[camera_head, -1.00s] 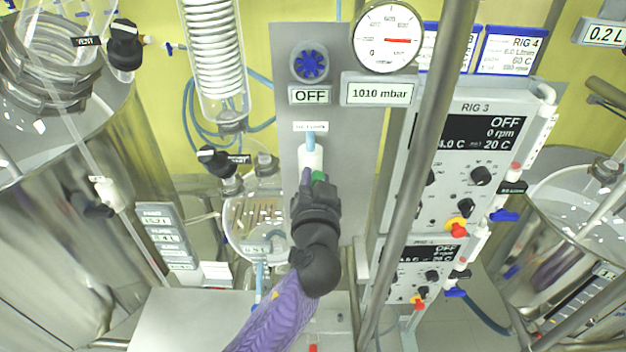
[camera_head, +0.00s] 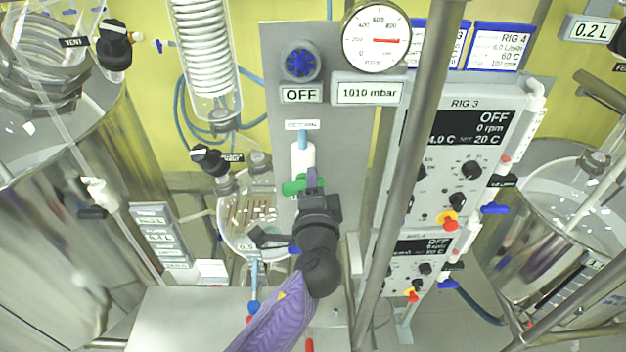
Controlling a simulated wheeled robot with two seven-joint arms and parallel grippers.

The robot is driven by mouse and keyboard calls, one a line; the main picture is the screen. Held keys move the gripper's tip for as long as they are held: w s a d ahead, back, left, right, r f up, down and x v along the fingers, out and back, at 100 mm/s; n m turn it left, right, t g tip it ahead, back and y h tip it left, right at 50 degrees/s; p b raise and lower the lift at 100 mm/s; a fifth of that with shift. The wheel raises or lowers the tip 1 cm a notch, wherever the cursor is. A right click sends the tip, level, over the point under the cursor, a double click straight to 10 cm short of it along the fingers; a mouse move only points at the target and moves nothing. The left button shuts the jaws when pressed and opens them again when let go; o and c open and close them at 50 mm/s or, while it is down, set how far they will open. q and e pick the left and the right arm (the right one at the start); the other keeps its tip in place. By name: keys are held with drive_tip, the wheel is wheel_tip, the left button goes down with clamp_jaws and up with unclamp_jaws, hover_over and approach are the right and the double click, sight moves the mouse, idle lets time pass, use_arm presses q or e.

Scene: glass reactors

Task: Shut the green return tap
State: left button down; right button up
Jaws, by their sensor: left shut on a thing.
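The green return tap (camera_head: 293,187) is on the white vertical pipe fitting (camera_head: 303,157) below a small label on the grey panel. Its green handle shows to the left of my fingers and lies roughly crosswise to the pipe. My left gripper (camera_head: 312,184) is shut on the handle, and its dark body hides the right part of the tap and what is below it. My purple-sleeved left arm reaches up from the bottom of the view. My right gripper is not in view.
A steel pole (camera_head: 408,150) stands close to the right. A glass flask (camera_head: 232,222) is at the left of my gripper, with large vessels at both sides.

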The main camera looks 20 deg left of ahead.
use_arm(q)
drive_tip(key=shift+f+m, duration=0.1)
drive_tip(key=shift+m, duration=0.9)
drive_tip(key=shift+c, duration=2.2)
unclamp_jaws()
drive_tip(key=shift+w+f, duration=0.1)
drive_tip(key=v, duration=1)
drive_tip(key=shift+p, duration=0.4)
